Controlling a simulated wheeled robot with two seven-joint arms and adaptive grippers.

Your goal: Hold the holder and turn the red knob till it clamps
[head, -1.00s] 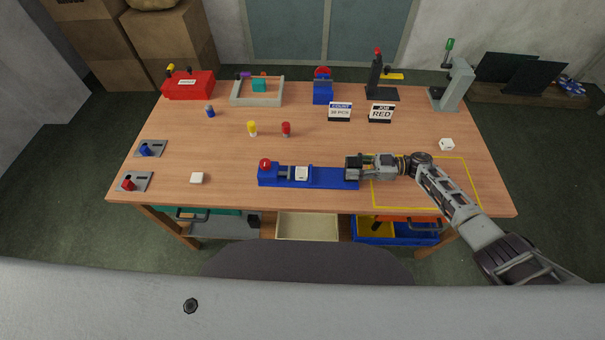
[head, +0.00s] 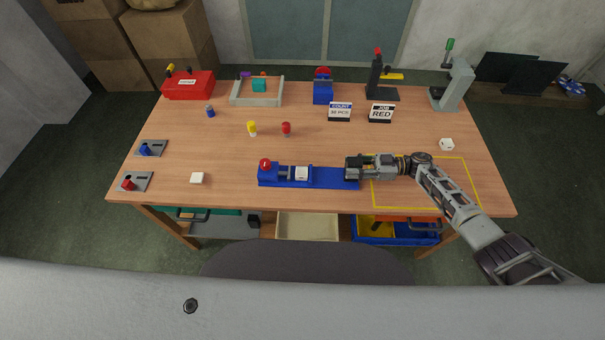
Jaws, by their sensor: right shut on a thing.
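The blue holder (head: 330,177) lies lengthwise near the front middle of the table. Its red knob (head: 265,164) is at its left end. A white block (head: 302,173) sits in the holder, close to the knob side; whether the jaw touches it is too small to tell. My right gripper (head: 352,169) is shut on the right end of the holder. Nothing touches the red knob. My left gripper is not in view.
A yellow outline (head: 460,185) marks the right front.

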